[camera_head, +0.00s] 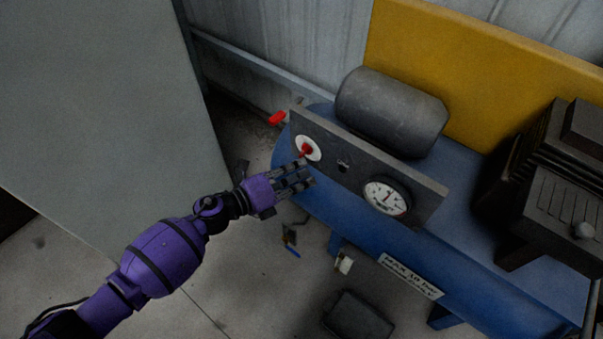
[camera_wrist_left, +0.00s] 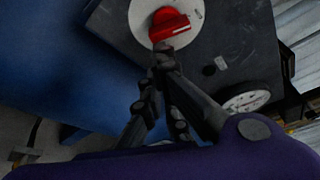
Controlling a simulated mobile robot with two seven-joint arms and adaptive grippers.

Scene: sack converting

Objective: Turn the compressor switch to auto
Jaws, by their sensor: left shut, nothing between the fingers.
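The compressor switch (camera_head: 306,150) is a red knob on a round white plate, at the left end of a dark grey panel (camera_head: 337,160). It also shows as a red knob (camera_wrist_left: 169,24) near the top of the left wrist view. My left gripper (camera_head: 309,173) is shut and empty. Its fingertips are just in front of and slightly below the knob; in the left wrist view they appear at the knob's lower edge, and I cannot tell whether they touch it. The plate's markings are too small to read. My right gripper is not in view.
A pressure gauge (camera_head: 386,197) sits at the panel's right end. The blue tank (camera_head: 352,216) carries a dark motor cylinder (camera_head: 392,110) and a black pump (camera_head: 555,185). A red handle (camera_head: 277,118) sticks out left of the panel. A grey cabinet (camera_head: 95,105) stands at left.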

